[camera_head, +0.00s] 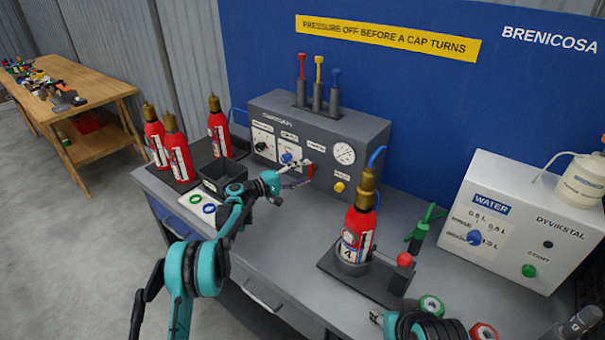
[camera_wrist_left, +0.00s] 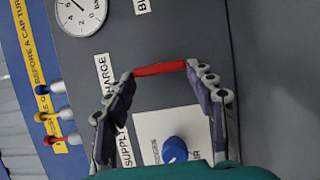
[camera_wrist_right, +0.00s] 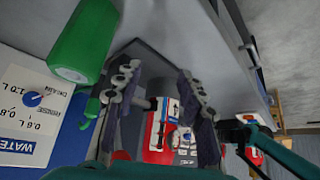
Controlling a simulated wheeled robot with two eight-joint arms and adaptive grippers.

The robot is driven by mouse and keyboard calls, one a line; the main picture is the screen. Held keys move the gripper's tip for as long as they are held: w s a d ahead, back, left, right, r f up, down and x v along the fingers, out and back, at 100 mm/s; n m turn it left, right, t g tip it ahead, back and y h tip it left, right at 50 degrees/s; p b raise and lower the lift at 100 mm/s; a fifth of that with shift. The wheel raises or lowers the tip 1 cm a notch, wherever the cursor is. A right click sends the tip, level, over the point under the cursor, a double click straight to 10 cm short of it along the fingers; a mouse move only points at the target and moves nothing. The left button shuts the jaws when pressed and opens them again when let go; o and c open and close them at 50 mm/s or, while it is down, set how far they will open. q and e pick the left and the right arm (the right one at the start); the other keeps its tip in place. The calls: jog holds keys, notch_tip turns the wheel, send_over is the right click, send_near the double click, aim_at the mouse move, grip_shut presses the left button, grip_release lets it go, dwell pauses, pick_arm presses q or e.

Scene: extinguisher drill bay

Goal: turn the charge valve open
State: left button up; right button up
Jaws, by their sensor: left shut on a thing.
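The charge valve's red handle (camera_head: 311,170) is on the front of the grey charging panel (camera_head: 375,135), below the gauge's left side. In the left wrist view the red handle (camera_wrist_left: 160,68) is a bar spanning between my fingers, beside the CHARGE label. My left gripper (camera_head: 292,181) is at the panel front, and its fingers (camera_wrist_left: 163,88) are shut on the handle's two ends. My right gripper (camera_wrist_right: 157,78) is open and empty, with the red extinguisher numbered 4 (camera_wrist_right: 158,135) showing beyond its fingers. Only part of the right arm shows in the head view, at the bottom edge.
A pressure gauge (camera_head: 344,153), blue knob (camera_head: 287,157) and yellow button (camera_head: 339,187) are on the panel. Extinguisher 4 (camera_head: 357,235) stands in a holder. Several red extinguishers stand at left beside a dark bin (camera_head: 222,176). A white water unit (camera_head: 510,240) stands at right.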

pick_arm(q)
jog(key=o, duration=1.2)
jog(key=shift+c, duration=0.2)
jog(key=v, duration=1.2)
